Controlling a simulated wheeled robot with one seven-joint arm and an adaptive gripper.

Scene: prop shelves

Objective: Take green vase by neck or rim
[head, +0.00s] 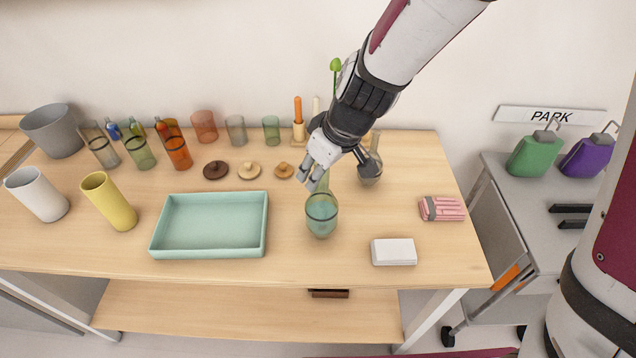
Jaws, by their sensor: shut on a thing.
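The green vase (321,217) is see-through glass with a round body and a narrow neck. It is upright at the middle right of the wooden table, just right of the mint tray. My gripper (318,180) reaches down from the upper right and is shut on the vase's neck. The fingers partly cover the neck and rim. I cannot tell whether the base of the vase touches the table.
The mint tray (157,241) is left of the vase. A clear vase (370,172) with a green stem stands close behind my gripper. A white box (394,252) and a pink bundle (450,208) lie to the right. Several tinted glasses stand at the back left.

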